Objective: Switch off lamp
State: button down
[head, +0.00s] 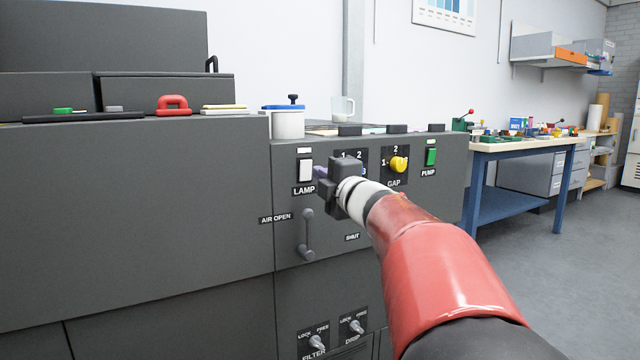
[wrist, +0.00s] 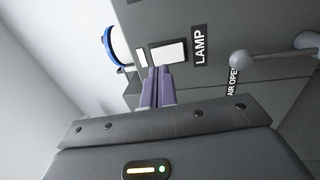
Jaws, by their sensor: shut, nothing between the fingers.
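The lamp switch (head: 306,170) is a white rocker on the grey machine panel, above the label LAMP (head: 303,191). A small white strip (head: 304,150) sits just above it. In the wrist view the rocker (wrist: 168,52) lies just beyond my fingertips, with the LAMP label to its right. My gripper (head: 318,174) is just right of the rocker in the head view. Its two purple fingers (wrist: 158,72) are shut together and empty, pointing at the rocker's lower edge in the wrist view. I cannot tell whether the tips touch it.
The yellow GAP knob (head: 399,164) and green PUMP switch (head: 431,156) are to the right. The AIR lever (head: 308,235) is below. My gripper partly hides another dial (head: 351,156). A white pot (head: 288,122) stands on top.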

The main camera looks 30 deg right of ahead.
aim_at(306, 165)
jog(key=w, duration=0.4)
jog(key=shift+a+r, duration=0.1)
jog(key=shift+r, duration=0.15)
jog(key=r+p, duration=0.1)
jog(key=p, duration=0.1)
jog(key=shift+w+p, duration=0.2)
jog(key=shift+p, duration=0.15)
jog(key=shift+f+b, duration=0.4)
